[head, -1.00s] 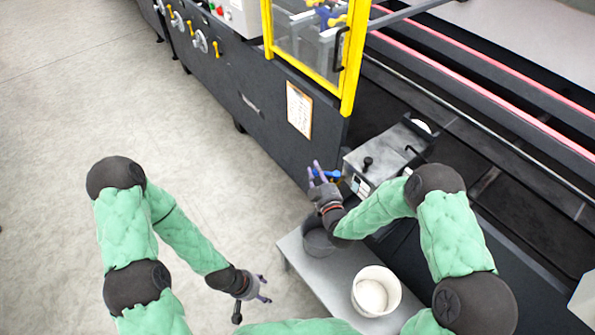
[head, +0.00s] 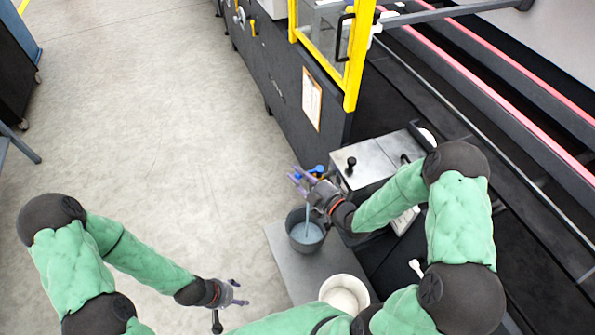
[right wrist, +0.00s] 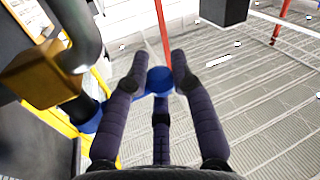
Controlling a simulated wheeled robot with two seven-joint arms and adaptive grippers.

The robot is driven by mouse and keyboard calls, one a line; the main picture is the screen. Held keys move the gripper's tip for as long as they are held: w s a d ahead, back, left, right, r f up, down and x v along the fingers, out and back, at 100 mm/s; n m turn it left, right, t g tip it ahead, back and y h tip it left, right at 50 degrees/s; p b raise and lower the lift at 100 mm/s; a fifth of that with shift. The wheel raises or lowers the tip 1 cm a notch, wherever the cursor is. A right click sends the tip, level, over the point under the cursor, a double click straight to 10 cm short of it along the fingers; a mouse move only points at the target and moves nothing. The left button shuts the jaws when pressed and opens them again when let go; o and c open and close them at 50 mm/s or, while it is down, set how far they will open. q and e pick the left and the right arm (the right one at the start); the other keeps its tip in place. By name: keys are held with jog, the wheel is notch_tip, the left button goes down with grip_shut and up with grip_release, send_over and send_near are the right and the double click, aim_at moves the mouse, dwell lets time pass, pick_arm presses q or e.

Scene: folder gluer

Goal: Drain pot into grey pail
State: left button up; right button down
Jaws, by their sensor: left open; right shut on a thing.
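The pot (head: 372,160) is a steel box with a lid and black knob, fixed at the machine's side. My right gripper (head: 302,180) is shut on the blue valve handle (head: 319,171) at the pot's left side. In the right wrist view the blue handle (right wrist: 160,80) sits between the dark fingers. The grey pail (head: 291,240) stands upright on a low platform below the gripper. A thin blue-grey stream (head: 307,219) falls into the pail, which holds blue-grey liquid. The outlet is hidden behind my gripper. My left gripper (head: 238,292) is open and empty over the floor.
A white bucket (head: 345,292) stands on the low grey platform (head: 290,268), in front of the grey pail. The machine's dark side panel and yellow guard frame (head: 354,75) rise behind.

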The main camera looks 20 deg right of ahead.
pick_arm(q)
jog(key=shift+s+d+f, duration=0.1)
jog(key=shift+d, duration=0.15)
pick_arm(e)
jog(key=shift+w+d+r+n+y, duration=0.1)
jog(key=shift+r+n+y, duration=0.3)
jog(key=shift+r+y, duration=0.15)
jog(key=c, duration=1.4)
grip_release()
jog(key=o, duration=0.4)
jog(key=shift+a, duration=0.2)
pick_arm(q)
jog(key=shift+a, duration=0.1)
pick_arm(e)
jog(key=shift+d+f, duration=0.1)
jog(key=shift+f, duration=0.05)
jog(key=shift+s, duration=0.2)
